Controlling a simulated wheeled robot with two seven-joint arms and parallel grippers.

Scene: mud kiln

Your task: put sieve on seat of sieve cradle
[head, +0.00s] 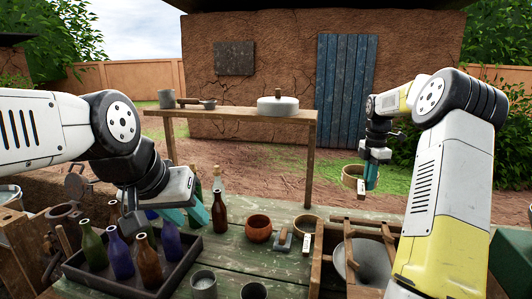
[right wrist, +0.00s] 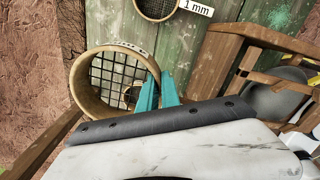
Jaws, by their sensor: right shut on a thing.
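A round wooden sieve (head: 351,178) with a coarse dark mesh is held in my right gripper (head: 370,180), above the table's far right. In the right wrist view, the teal fingers (right wrist: 160,92) are shut on the rim of this sieve (right wrist: 84,75). The wooden sieve cradle (head: 316,264) stands at the table's right, nearer than the held sieve and apart from it. A grey metal funnel or bowl (head: 373,262) sits within it. The cradle (right wrist: 226,65) also shows right of the fingers in the wrist view. My left gripper (head: 186,213) is open and empty above the bottles.
Another sieve (head: 303,223) with a "1 mm" label lies on the table left of the cradle, near a brown bowl (head: 258,229). A dark tray (head: 150,289) holds several bottles at left. A raised shelf (head: 245,112) carries pots.

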